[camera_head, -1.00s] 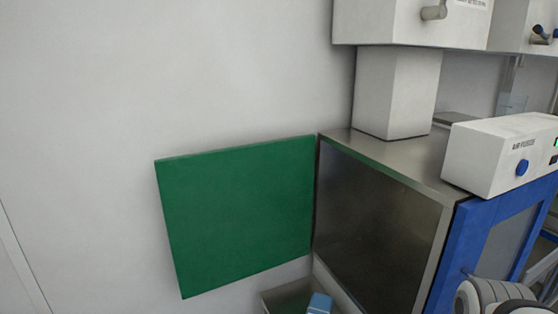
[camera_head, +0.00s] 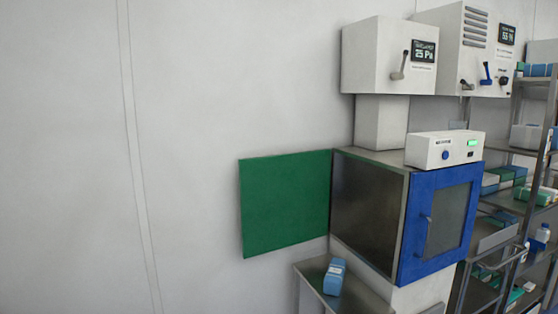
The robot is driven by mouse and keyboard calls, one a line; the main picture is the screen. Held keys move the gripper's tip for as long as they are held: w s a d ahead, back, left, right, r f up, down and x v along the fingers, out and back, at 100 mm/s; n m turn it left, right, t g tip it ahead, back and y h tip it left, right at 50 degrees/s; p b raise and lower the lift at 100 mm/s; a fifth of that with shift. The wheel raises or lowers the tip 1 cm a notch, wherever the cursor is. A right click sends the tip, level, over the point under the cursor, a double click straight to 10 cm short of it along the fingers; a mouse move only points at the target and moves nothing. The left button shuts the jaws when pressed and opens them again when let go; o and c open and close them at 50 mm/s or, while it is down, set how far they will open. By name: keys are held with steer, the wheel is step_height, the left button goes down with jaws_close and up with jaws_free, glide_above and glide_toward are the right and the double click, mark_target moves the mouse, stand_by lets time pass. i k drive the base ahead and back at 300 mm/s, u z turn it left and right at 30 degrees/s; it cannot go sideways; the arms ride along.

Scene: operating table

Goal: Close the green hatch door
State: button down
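The green hatch door (camera_head: 285,203) is a flat green panel at the left end of a steel pass-through box (camera_head: 375,210). It stands swung out to the left, joined near the box's rear left edge and lying roughly along the white wall. Its free edge is on the left. The box's front has a blue-framed door (camera_head: 440,222) with a window and a handle, and it looks shut. My gripper is not in view.
A steel counter (camera_head: 362,300) with a small blue box (camera_head: 334,277) stands below the green door. White control units (camera_head: 390,56) hang above. Shelving (camera_head: 540,150) with several supplies fills the right. The wall left of the door is bare.

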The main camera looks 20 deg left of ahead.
mark_target(284, 198)
steer(key=z, duration=0.15)
steer(key=k, duration=0.3)
steer(key=u, duration=1.3)
steer(key=i, duration=2.2)
steer(key=z, duration=1.5)
